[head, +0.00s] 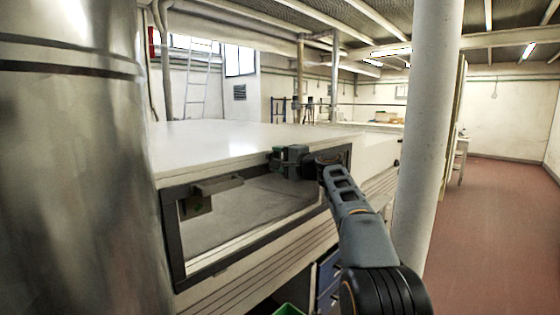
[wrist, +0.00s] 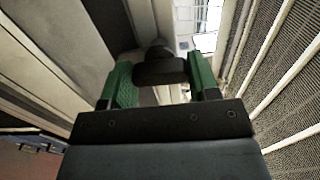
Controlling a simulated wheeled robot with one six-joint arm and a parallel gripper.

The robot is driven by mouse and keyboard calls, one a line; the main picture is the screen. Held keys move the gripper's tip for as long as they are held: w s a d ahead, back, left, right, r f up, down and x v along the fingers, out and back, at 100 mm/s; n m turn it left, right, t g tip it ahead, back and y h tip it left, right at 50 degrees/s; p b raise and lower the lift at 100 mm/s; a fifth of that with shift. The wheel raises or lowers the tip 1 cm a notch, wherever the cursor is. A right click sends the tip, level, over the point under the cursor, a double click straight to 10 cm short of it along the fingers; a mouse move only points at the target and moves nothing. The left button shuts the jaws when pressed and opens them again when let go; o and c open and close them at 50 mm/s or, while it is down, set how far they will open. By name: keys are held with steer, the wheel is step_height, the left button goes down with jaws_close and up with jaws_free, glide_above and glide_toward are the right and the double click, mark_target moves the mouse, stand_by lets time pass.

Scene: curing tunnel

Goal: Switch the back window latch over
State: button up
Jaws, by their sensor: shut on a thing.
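The window is a dark frame (head: 172,240) in the side of the white tunnel housing. A grey latch bar (head: 218,184) sits at its near upper corner. My gripper (head: 283,158) is at the far upper part of the frame and mostly hides what it holds there. In the wrist view, its green fingers (wrist: 160,82) stand either side of a dark knob of the back window latch (wrist: 160,68), and the gripper is shut on it. Which way that latch is turned cannot be told.
The white housing top (head: 220,140) is clear. A large metal cylinder (head: 75,170) stands close on the left. A pale column (head: 428,150) stands right of my arm. Blue drawers (head: 328,270) and a green bin (head: 289,309) are below the window. Red floor (head: 500,220) is open at right.

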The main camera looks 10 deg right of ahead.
steer(key=o, duration=0.9)
steer(key=b+v, duration=0.4)
steer(key=v, duration=0.9)
steer(key=shift+s+d, duration=0.25)
steer(key=shift+s, duration=0.05)
